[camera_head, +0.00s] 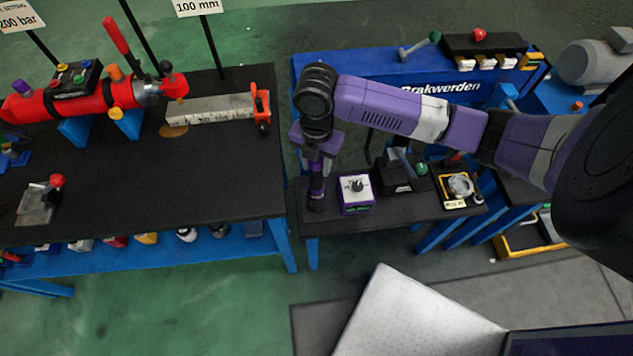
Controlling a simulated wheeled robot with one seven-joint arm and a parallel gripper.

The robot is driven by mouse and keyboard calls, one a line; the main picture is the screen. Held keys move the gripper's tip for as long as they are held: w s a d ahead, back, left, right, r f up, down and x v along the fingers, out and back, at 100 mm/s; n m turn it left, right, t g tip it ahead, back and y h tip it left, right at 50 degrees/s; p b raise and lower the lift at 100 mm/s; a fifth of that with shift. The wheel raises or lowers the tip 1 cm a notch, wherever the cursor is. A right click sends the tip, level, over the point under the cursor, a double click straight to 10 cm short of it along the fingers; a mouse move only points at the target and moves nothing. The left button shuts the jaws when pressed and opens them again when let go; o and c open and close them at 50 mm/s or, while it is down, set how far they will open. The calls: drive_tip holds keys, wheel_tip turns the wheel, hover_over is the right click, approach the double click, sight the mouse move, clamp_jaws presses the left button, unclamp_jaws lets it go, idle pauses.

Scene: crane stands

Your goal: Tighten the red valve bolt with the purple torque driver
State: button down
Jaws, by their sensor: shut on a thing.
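My gripper (317,152) points down over the left end of the small black table. It is shut on the purple torque driver (317,183), which hangs roughly upright below the fingers. The driver's dark lower end is close to the tabletop; I cannot tell whether it touches. A red valve part (174,86) sits at the right end of the red cylinder (75,103) on the left bench, well to the left of my gripper. The red bolt itself is too small to make out with certainty.
The left black bench (150,190) also carries a grey measuring block (210,109) and a red-knobbed fixture (40,201). A white-topped purple box (356,190) stands right of the driver. Thin sign posts, including the 100 mm sign (198,6), rise behind the bench.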

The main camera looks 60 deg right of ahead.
drive_tip(key=shift+r, duration=0.2)
drive_tip(key=shift+r+p, duration=4.3)
drive_tip(key=shift+r, duration=1.25)
